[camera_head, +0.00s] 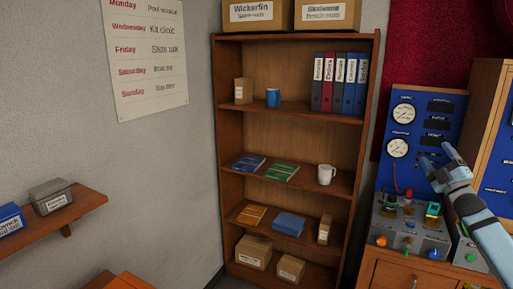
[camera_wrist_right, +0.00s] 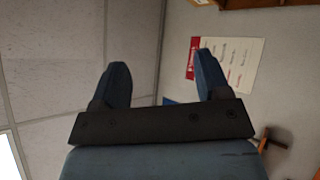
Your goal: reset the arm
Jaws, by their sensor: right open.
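My right gripper (camera_head: 437,158) is raised at the right of the head view, in front of the blue gauge panel (camera_head: 420,115). Its arm comes in from the lower right edge. In the right wrist view its two fingers (camera_wrist_right: 162,85) stand wide apart with nothing between them. Behind them that view shows ceiling tiles, wall and a schedule poster. My left gripper is in neither view.
A wooden bookcase (camera_head: 228,150) with binders, mugs and boxes stands in the middle. A testbench unit (camera_head: 397,225) with coloured knobs sits on a wooden cabinet below the gripper. A wall shelf (camera_head: 85,205) with boxes is at left.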

